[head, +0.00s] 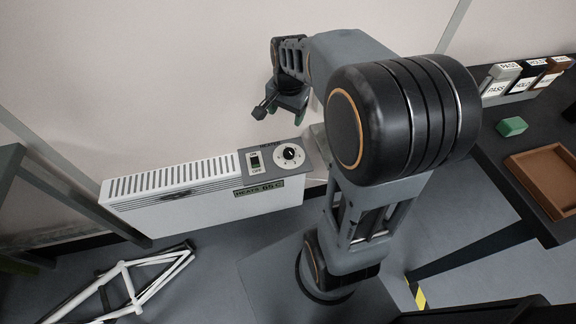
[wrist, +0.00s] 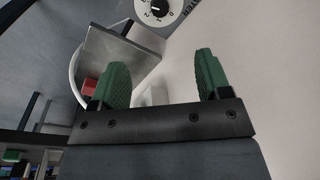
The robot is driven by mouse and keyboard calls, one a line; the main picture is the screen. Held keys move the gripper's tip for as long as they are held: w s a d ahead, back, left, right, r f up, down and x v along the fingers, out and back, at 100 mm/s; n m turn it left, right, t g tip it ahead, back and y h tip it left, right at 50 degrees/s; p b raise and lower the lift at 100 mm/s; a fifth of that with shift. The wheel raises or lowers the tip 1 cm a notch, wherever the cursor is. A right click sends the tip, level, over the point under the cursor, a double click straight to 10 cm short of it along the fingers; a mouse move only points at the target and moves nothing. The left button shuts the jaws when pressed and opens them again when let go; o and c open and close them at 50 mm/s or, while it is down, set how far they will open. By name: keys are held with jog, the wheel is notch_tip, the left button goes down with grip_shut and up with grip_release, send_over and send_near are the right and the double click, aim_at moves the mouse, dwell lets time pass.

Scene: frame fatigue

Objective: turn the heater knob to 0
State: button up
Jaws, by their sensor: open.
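The heater (head: 165,205) is a long white unit low against the wall. Its grey control panel at the right end carries the heater knob (head: 289,154), a black knob on a white dial. The knob also shows at the top edge of the wrist view (wrist: 158,8), partly cut off, with numbers including 0, 1 and 2 around it. I cannot tell surely which number it points to. My gripper (wrist: 162,78) has two green fingers spread apart with nothing between them. In the head view it hangs above the panel, apart from the knob.
An ON/OFF switch (head: 254,160) sits left of the knob. A grey metal plate (wrist: 118,50) stands near my left finger in the wrist view. A bike frame (head: 128,285) lies on the floor. A dark table at right holds a brown tray (head: 568,153) and green block (head: 512,126).

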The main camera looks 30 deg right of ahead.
aim_at(289, 151)
jog(key=w+d+f+m+b, duration=0.1)
jog(key=f+b, duration=0.2)
jog(key=f, duration=0.4)
jog(key=w+d+f+m+b, duration=0.1)
jog(key=f+b, duration=0.2)
jog(key=f, duration=0.5)
jog(key=w+d+f+m+b, duration=0.1)
jog(key=w+f+b, duration=0.1)
jog(key=f, duration=0.6)
jog(key=shift+m+g+b, duration=0.3)
jog(key=shift+g+b, duration=0.1)
jog(key=shift+b, duration=0.2)
jog(key=c, duration=0.9)
jog(key=shift+c, duration=0.2)
jog(key=shift+r, duration=0.1)
